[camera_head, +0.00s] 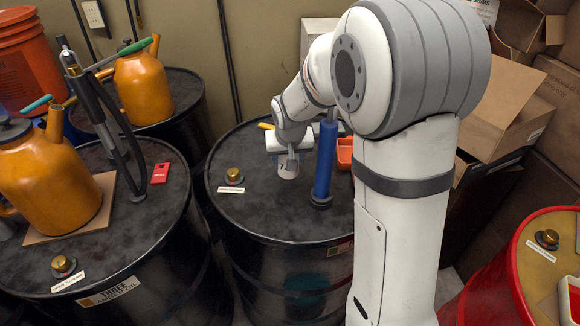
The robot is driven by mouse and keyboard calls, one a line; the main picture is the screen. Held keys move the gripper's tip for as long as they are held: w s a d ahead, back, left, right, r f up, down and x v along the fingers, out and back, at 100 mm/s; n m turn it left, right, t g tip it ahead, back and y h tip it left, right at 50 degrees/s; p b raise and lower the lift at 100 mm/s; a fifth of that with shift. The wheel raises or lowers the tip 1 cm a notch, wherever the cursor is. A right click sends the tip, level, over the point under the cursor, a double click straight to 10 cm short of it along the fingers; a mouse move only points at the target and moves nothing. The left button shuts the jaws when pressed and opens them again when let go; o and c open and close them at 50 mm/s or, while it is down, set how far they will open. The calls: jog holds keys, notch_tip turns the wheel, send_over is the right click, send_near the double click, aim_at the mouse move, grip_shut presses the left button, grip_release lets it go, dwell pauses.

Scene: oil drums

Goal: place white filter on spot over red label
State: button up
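The white filter (287,170), a small white cylinder, is upright over the lid of the middle black drum. My gripper (290,157) points down at it from above, with a grey finger at the filter's upper part. The other finger is hidden, so I cannot tell whether the gripper is open or shut on the filter. I also cannot tell whether the filter's base touches the lid. A red label (160,173) lies flat on the left black drum's lid, beside the lever pump.
A blue pump tube (325,160) stands just right of the filter. A brass cap (233,175) is left on the same lid. The left drum (130,235) carries an orange can (50,180) and a black lever pump (105,115). A red drum (500,280) stands right.

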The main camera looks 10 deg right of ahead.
jog(key=shift+f, duration=2.05)
jog(key=shift+f, duration=0.15)
jog(key=o, duration=1.1)
